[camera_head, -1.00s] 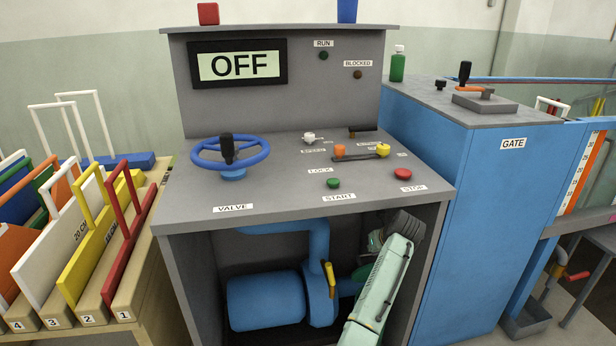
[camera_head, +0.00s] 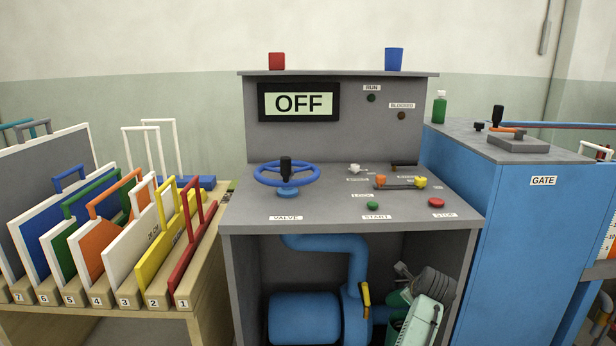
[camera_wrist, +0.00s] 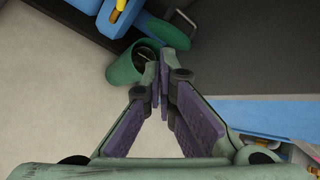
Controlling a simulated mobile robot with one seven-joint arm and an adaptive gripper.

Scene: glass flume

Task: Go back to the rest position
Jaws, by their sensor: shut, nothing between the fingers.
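My gripper (camera_wrist: 162,82) shows in the wrist view with its two purple-padded fingers together and nothing between them. It points down over the floor beside a green bin (camera_wrist: 125,68) that lies just left of the fingertips. In the head view my folded arm (camera_head: 425,310) is low in front of the console's open right bay, and the fingertips cannot be made out there. The grey console (camera_head: 345,211) carries a blue valve wheel (camera_head: 287,181), a green start button (camera_head: 373,206) and a red stop button (camera_head: 437,202). Its screen (camera_head: 299,102) reads OFF.
A wooden rack (camera_head: 205,285) with several numbered coloured plates stands left of the console. A blue gate cabinet (camera_head: 530,240) stands close on the right. A blue pump (camera_head: 304,315) and pipe fill the bay under the console. Pale floor (camera_wrist: 60,95) is clear in the wrist view.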

